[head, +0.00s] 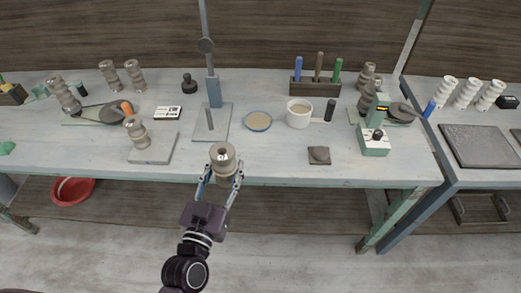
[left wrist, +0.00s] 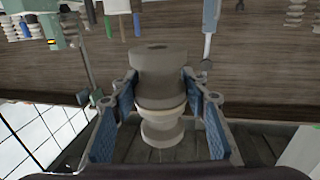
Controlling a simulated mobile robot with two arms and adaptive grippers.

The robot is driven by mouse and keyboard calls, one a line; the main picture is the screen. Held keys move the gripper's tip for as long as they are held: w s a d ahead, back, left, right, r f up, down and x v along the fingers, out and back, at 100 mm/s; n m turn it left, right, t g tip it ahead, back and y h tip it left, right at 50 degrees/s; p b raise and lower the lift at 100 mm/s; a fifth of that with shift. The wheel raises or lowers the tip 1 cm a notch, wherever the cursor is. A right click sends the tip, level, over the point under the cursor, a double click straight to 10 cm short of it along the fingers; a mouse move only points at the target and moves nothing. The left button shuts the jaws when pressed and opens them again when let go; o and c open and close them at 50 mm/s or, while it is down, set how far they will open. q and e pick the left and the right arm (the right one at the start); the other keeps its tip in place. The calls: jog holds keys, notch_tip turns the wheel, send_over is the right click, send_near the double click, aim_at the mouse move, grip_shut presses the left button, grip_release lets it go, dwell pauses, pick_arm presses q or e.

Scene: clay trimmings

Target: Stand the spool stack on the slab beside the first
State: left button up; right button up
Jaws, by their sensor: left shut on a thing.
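My left gripper (head: 222,177) is shut on a grey-brown spool stack (head: 222,155), held near the front edge of the table. In the left wrist view the spool stack (left wrist: 159,75) sits between the two blue finger pads, with a pale band around its middle. The grey slab (head: 163,147) lies on the table to the left of my gripper. The first spool stack (head: 137,132) stands on the left part of the slab, and the slab's right part is bare. My right gripper is in neither view.
A post stand (head: 211,122), a round dish (head: 258,121) and a white pot (head: 299,113) stand behind the held stack. An orange-handled tool (head: 127,108) and a white card box (head: 168,113) lie behind the slab. More spool stacks (head: 134,74) stand at the back left.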

pick_arm(q)
jog(key=w+d+r+m+h+p, duration=0.1)
jog(key=w+d+r+p, duration=0.2)
jog(key=w, duration=0.6)
jog(key=w+d+r+m+g+h+p, duration=0.1)
jog(key=w+d, duration=0.4)
jog(key=w, duration=0.5)
notch_tip(320, 180, up, 2)
jog(key=shift+r+h+p, duration=0.2)
jog(key=shift+h+p, duration=0.5)
jog(key=shift+p, duration=0.3)
jog(key=shift+s, duration=0.1)
